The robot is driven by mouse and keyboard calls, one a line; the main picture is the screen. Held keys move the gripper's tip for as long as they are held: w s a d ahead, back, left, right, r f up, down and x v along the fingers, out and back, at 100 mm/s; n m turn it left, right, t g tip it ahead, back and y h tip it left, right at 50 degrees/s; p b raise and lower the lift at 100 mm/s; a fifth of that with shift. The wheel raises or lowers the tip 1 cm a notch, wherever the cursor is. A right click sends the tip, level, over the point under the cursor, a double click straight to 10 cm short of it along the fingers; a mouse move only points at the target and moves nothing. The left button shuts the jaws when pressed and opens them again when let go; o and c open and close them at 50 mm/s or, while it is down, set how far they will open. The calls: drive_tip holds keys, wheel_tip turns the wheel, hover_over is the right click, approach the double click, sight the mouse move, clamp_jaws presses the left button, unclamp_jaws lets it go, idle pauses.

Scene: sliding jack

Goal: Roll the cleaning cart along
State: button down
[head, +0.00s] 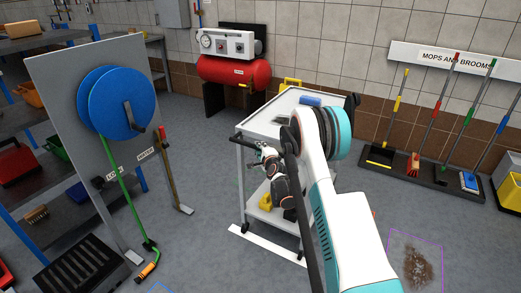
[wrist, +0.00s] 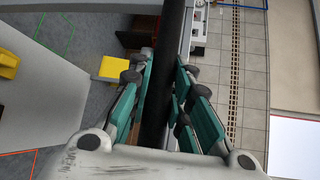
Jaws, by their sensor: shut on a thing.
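My gripper (head: 266,158) is at the cart's near left side. In the wrist view, my gripper (wrist: 163,82) has its green-padded fingers on both sides of a black bar (wrist: 172,45), the cart's handle, and is shut on it. The exact finger contact on the handle is too small to tell in the head view.
A hose-reel panel (head: 60,85) stands at left. A red compressor (head: 235,72) is at the back wall. Mops and brooms (head: 440,165) stand in a rack at right. A debris pile (head: 417,268) lies inside a purple outline.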

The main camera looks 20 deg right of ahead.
drive_tip(key=c, duration=1.5)
unclamp_jaws()
drive_tip(key=shift+o, duration=0.2)
drive_tip(key=v, duration=1.2)
